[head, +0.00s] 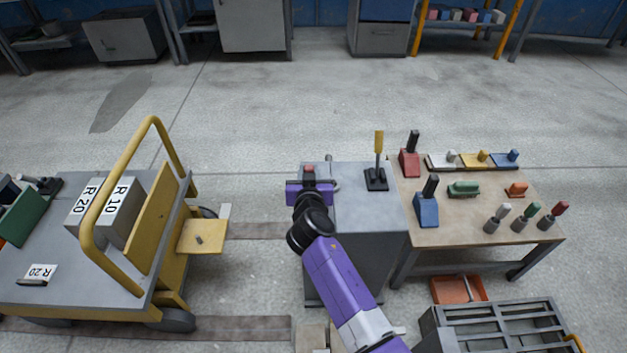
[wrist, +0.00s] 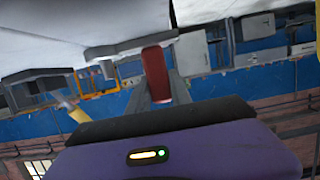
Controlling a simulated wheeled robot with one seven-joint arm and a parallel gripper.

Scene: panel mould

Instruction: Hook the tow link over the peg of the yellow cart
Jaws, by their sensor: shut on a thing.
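The yellow cart (head: 162,235) stands at the left. A yellow plate (head: 190,240) juts from its right end, with a short dark peg (head: 199,240) on it. My gripper (head: 309,178) is at the left edge of the grey cabinet, well to the right of the peg. It is shut on a red piece (head: 309,168), apparently the tow link's handle. The red piece also shows between the fingers in the wrist view (wrist: 156,75). The rest of the link is mostly hidden, and I cannot tell whether it touches the cabinet.
The grey cabinet (head: 365,215) carries a yellow lever (head: 379,143) on a black base. A workbench (head: 455,232) with several blocks and tools is on the right. The cart carries grey boxes (head: 122,210) and has a tall yellow handrail (head: 100,250). Open floor (head: 255,265) lies between cart and cabinet.

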